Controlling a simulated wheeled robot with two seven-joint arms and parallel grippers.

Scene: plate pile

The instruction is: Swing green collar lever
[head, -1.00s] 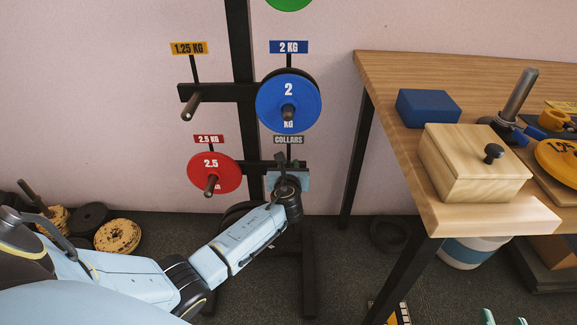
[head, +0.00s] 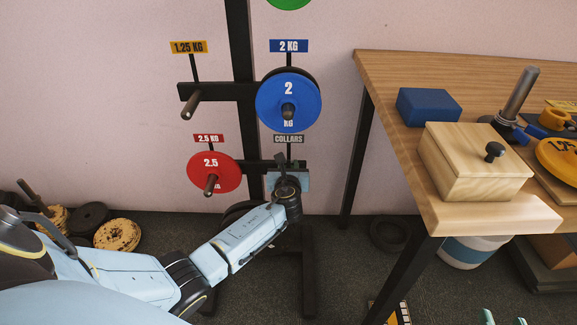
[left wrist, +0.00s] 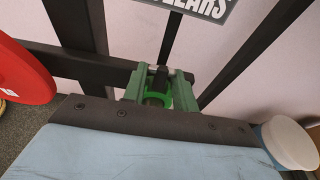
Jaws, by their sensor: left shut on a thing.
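The green collar (left wrist: 158,99) sits at the COLLARS peg of the rack, between the dark green fingers of my left gripper (left wrist: 160,90) in the left wrist view. The gripper is shut on it. A dark upright part with a light end (left wrist: 159,76) stands just behind the collar; I cannot tell if it is the lever or the peg. In the head view my left gripper (head: 287,180) is below the COLLARS sign (head: 289,139), and my own wrist hides the collar. Two teal fingertips of my right gripper (head: 505,319) show apart at the bottom edge, with nothing visible between them.
A red 2.5 plate (head: 214,172) hangs left of the collar peg, and a blue 2 plate (head: 289,103) hangs above it. A wooden table (head: 400,75) at right holds a lidded wooden box (head: 475,165). The 1.25 KG peg (head: 191,104) is empty.

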